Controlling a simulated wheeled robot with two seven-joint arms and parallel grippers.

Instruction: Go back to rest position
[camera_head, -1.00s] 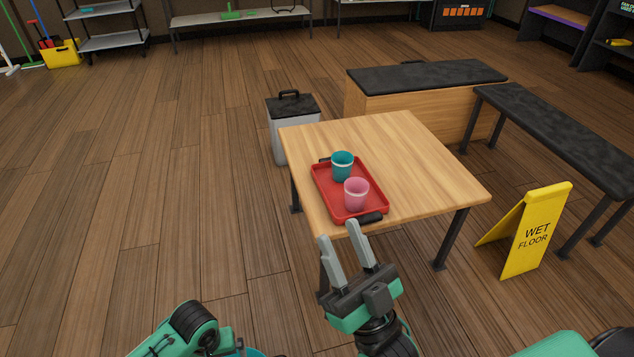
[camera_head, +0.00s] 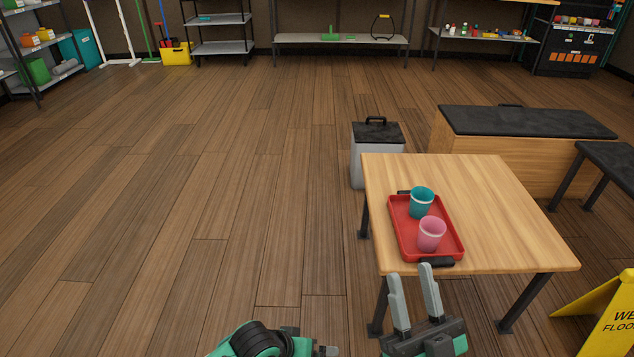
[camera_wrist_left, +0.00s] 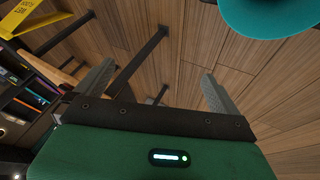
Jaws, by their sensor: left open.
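My right gripper (camera_head: 410,272) is in the head view at the near edge of the wooden table. Its two grey fingers point away from me, stand apart and hold nothing. They look close to the tray's near handle; whether they touch it I cannot tell. My left arm shows at the bottom centre of the head view, and its fingers are not clear there. In the left wrist view my left gripper (camera_wrist_left: 158,73) has its fingers wide apart, with only floor and a dark leg between them.
The wooden table (camera_head: 510,230) bears a red tray (camera_head: 401,235) with a teal cup (camera_head: 421,203) and a pink cup (camera_head: 431,234). A grey bin (camera_head: 364,163) stands behind it. A yellow wet-floor sign (camera_head: 612,315) is at right. The floor at left is clear.

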